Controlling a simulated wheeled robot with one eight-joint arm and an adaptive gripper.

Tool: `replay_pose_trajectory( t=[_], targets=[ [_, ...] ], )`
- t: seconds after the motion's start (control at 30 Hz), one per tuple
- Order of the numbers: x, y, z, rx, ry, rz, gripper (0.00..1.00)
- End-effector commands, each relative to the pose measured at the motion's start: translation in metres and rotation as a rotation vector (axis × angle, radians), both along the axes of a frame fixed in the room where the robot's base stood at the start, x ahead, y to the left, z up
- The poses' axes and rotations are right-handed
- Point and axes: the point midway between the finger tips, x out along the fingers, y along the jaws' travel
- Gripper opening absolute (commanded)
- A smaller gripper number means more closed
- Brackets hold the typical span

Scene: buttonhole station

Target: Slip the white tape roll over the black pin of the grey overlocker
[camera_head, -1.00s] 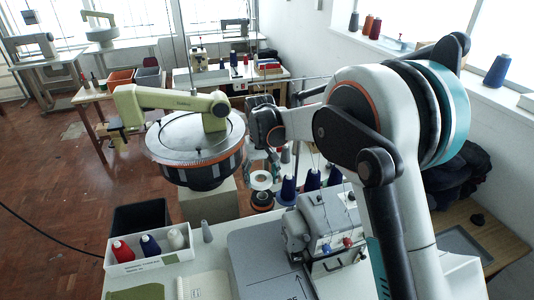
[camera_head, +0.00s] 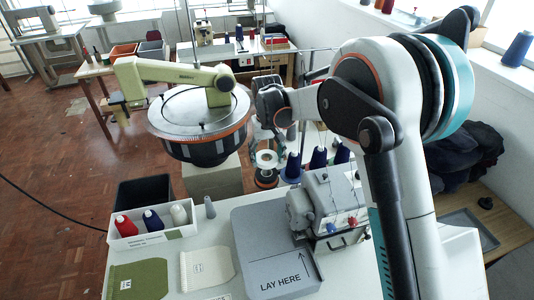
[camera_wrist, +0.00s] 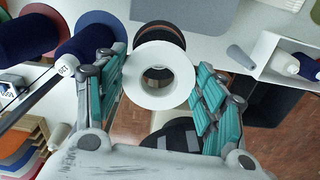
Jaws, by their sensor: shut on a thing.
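The white tape roll (camera_wrist: 133,72) is a flat ring between the teal fingers of my gripper (camera_wrist: 158,72) in the wrist view, its hole facing the camera. My gripper is shut on it. In the head view the roll (camera_head: 267,159) shows small below my wrist, left of the blue cones. The grey overlocker (camera_head: 328,203) stands to its right, on the white table. I cannot make out its black pin in either view. My fingers are mostly hidden in the head view.
Blue thread cones (camera_head: 318,160) stand behind the overlocker. Dark and orange discs (camera_wrist: 160,35) lie beyond the roll. A green machine with a wide round dial (camera_head: 198,118) is close left of my wrist. The grey "LAY HERE" pad (camera_head: 265,245) is bare.

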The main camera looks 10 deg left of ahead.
Motion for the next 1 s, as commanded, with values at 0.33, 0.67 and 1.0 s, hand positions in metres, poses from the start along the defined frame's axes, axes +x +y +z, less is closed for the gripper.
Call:
replay_pose_trajectory(
  t=[0.33, 0.67, 1.0],
  targets=[
    [0.000, 0.000, -0.024, 0.000, 0.000, 0.000, 0.46],
    [0.000, 0.000, -0.045, 0.000, 0.000, 0.000, 0.46],
    [0.000, 0.000, -0.053, 0.000, 0.000, 0.000, 0.46]
  ],
)
